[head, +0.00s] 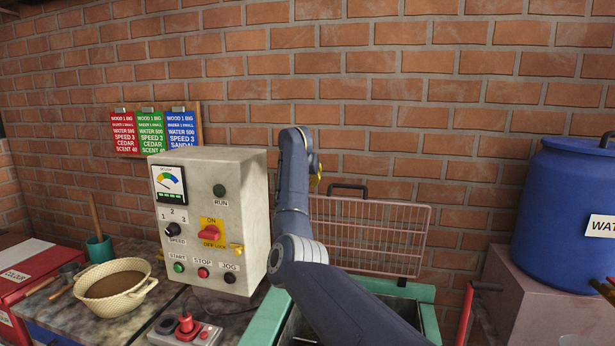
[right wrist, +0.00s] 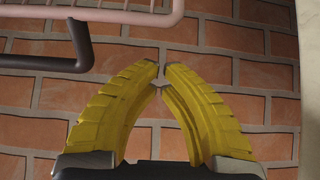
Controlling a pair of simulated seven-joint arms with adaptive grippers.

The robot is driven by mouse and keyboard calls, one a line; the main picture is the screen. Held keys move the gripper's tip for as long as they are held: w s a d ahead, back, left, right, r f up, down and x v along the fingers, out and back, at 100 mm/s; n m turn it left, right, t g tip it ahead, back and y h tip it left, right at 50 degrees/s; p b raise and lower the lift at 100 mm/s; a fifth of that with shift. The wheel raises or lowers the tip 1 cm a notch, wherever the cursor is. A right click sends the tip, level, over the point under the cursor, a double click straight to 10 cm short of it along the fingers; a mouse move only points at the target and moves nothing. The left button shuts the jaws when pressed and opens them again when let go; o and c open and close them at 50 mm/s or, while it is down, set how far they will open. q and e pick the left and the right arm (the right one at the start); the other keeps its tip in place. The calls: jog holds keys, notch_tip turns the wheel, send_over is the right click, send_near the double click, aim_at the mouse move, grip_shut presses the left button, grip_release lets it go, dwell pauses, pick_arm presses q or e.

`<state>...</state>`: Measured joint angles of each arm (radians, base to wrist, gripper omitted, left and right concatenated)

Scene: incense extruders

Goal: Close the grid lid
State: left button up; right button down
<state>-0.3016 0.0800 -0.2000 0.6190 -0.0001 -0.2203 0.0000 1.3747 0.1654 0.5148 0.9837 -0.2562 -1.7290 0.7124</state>
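The grid lid (head: 385,235), a pinkish wire grid, stands upright and open at the back of a green-rimmed machine (head: 430,318), in front of the brick wall. Its dark handle (head: 349,187) is on the top edge. My right arm covers the lid's left part. My right gripper (head: 317,181) is mostly hidden behind my wrist, near the lid's upper left corner. In the right wrist view, its yellow fingers (right wrist: 161,70) curve together, tips almost touching, with nothing between them. The lid's edge (right wrist: 110,14) and handle (right wrist: 50,64) show above and left, apart from the fingertips. My left gripper is out of view.
A control box (head: 210,215) with knobs and buttons stands left of my right arm. A blue barrel (head: 560,200) sits on a block (head: 520,285) at the right, near a red lever (head: 467,310). A bowl (head: 113,290) of brown powder is on the left bench.

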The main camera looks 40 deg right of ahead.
jog(key=shift+s+a+f, duration=0.7)
jog(key=shift+a+f, duration=0.2)
jog(key=shift+f, duration=0.1)
jog(key=shift+s, duration=0.1)
dwell(0.4)
